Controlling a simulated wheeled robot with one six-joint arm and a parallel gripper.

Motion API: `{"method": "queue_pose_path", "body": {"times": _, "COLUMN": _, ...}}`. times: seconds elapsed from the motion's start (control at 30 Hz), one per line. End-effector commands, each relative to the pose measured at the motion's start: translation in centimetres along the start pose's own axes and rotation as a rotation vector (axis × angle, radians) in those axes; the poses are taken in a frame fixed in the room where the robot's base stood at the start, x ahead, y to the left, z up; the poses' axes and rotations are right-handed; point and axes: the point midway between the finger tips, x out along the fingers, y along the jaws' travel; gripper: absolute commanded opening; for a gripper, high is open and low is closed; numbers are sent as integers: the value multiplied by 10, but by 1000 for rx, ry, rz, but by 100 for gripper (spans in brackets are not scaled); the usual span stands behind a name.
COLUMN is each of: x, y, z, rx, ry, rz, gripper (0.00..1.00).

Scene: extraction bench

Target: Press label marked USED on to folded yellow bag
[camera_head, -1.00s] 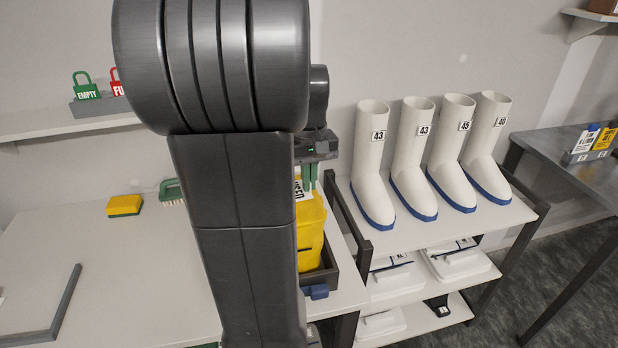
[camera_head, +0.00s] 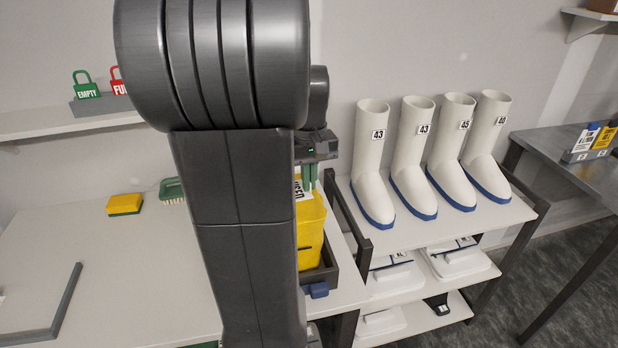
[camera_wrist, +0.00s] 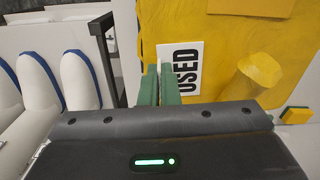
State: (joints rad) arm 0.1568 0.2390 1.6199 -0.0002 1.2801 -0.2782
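The white label marked USED (camera_wrist: 187,70) shows in the wrist view, its text turned sideways, flat-on before the yellow bag (camera_wrist: 225,40). In the head view the label (camera_head: 304,187) is partly hidden by my arm, at the top of the bag (camera_head: 310,228). My gripper (camera_wrist: 160,84) has its two green fingers nearly together at the label's left edge, and looks shut on it. In the head view the fingers (camera_head: 309,179) point down at the bag top. I cannot tell whether the label touches the bag.
The bag stands in a dark tray (camera_head: 323,275) at the bench's right end. A rack with white boots (camera_head: 410,160) is to the right. A yellow-green sponge (camera_head: 125,205) and a green brush (camera_head: 172,191) lie on the bench (camera_head: 120,260). My arm hides its middle.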

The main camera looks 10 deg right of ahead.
Motion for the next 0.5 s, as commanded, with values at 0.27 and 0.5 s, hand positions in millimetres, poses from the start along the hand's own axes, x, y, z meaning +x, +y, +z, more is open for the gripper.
{"method": "queue_pose_path", "body": {"times": 0.27, "x": 2, "y": 0, "z": 1, "rx": 0, "ry": -5, "rz": -2, "gripper": 0}}
{"method": "queue_pose_path", "body": {"times": 0.5, "x": 2, "y": -1, "z": 1, "rx": 0, "ry": -5, "rz": -3, "gripper": 28}}
